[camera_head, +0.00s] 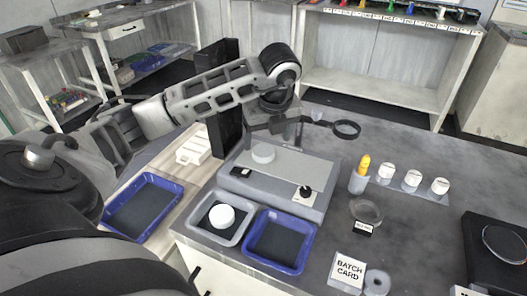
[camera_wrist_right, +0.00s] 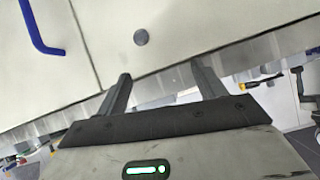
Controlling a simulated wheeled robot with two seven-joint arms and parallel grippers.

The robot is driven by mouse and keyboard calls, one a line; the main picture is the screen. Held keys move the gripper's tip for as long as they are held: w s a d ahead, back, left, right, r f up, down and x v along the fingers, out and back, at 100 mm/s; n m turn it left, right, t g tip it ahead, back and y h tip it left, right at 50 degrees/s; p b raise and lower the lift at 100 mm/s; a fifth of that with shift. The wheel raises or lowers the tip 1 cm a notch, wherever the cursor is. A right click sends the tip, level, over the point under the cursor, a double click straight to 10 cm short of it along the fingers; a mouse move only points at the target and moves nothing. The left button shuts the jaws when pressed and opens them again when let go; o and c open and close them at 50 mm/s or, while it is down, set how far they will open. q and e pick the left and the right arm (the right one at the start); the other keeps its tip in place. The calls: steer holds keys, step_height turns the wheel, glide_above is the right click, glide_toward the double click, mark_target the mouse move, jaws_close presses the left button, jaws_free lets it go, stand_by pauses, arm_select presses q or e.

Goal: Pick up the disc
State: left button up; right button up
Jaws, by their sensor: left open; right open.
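A pale round disc (camera_head: 263,153) lies on the flat top of the grey machine (camera_head: 272,192). Another white disc (camera_head: 222,215) lies in the grey tray (camera_head: 200,229) in front of the machine. My left gripper (camera_head: 273,128) is above the back of the machine, just over the disc there and apart from it. It is open, with its fingers partly hidden by its own body. My right gripper (camera_wrist_right: 163,87) is open and empty in the right wrist view. It faces a pale cabinet front with a blue handle (camera_wrist_right: 38,32). My right gripper is not in the head view.
Blue trays stand beside the grey tray, one at right (camera_head: 279,241) and one at left (camera_head: 145,207). A dark upright panel (camera_head: 225,120) is close to my left arm. A magnifier (camera_head: 346,129), a yellow-topped holder (camera_head: 359,178) and white-capped jars (camera_head: 411,180) are to the right.

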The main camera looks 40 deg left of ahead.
mark_target(263, 150)
arm_select(q)
steer(key=x, duration=0.5)
steer(key=shift+a+r, duration=0.1)
steer(key=shift+a, duration=0.15)
steer(key=c, duration=1.1)
steer(key=shift+r, duration=0.1)
